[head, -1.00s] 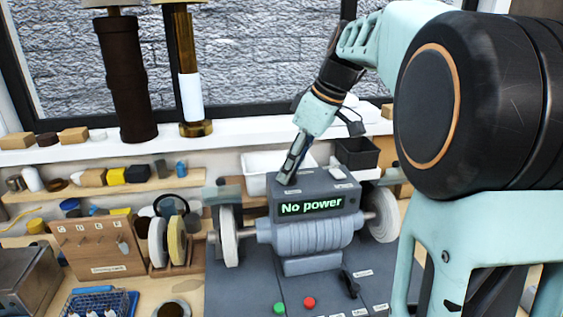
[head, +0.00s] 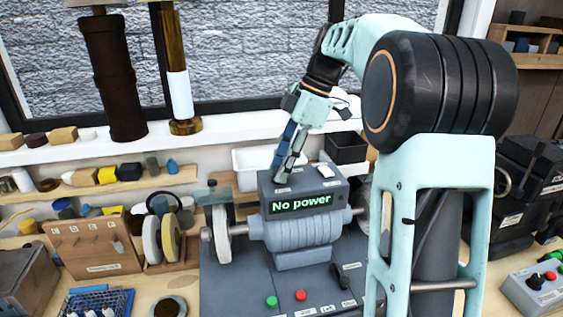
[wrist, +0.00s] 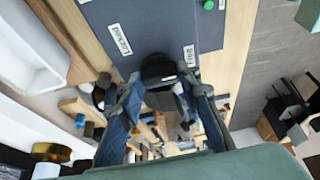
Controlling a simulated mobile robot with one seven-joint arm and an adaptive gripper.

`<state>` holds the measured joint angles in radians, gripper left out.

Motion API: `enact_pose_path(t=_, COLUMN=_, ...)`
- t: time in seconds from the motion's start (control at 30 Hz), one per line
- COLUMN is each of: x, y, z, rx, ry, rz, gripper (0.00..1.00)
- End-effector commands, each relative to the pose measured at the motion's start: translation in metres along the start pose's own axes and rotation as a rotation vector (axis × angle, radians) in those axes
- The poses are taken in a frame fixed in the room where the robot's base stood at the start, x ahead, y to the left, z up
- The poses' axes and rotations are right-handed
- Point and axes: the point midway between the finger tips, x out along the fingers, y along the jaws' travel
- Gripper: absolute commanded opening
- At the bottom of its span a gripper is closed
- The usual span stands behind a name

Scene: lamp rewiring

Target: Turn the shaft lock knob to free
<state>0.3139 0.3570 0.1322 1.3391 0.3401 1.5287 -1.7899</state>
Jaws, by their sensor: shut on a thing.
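The grinder's grey housing (head: 264,190) carries a display reading "No power" and stands at the bench's middle. In the wrist view the black round shaft lock knob (wrist: 158,72) sits on the housing's grey top. A "Locked" label (wrist: 120,40) is to its left, and another label (wrist: 189,56), not clearly legible, is to its right. My gripper (wrist: 160,98) is shut on the knob, one finger at each side, hiding part of it. In the head view my gripper (head: 283,172) reaches down onto the housing top from above, hiding the knob. I cannot tell the knob's pointing direction.
Grinding wheels (head: 222,234) flank the housing. Red and green buttons (head: 300,295) and a black lever knob (head: 340,276) are in front. White (head: 255,160) and black bins (head: 345,147) stand behind.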

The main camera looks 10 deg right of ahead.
Motion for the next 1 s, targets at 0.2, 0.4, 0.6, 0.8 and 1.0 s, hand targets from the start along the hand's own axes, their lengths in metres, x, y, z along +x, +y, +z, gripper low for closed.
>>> enact_pose_path(t=0.2, x=0.0002, y=0.0001, z=0.0006, rx=-0.014, ry=-0.002, rz=-0.005, gripper=0.07)
enact_pose_path(t=0.4, x=0.0003, y=0.0001, z=0.0005, rx=-0.014, ry=-0.002, rz=-0.005, gripper=0.07)
enact_pose_path(t=0.6, x=0.0004, y=0.0000, z=0.0003, rx=-0.013, ry=-0.001, rz=-0.005, gripper=0.46)
enact_pose_path(t=0.8, x=0.0003, y=0.0000, z=0.0002, rx=-0.012, ry=-0.001, rz=-0.005, gripper=0.49)
enact_pose_path(t=1.0, x=-0.0048, y=0.0006, z=0.0003, rx=-0.012, ry=-0.001, rz=-0.003, gripper=0.49)
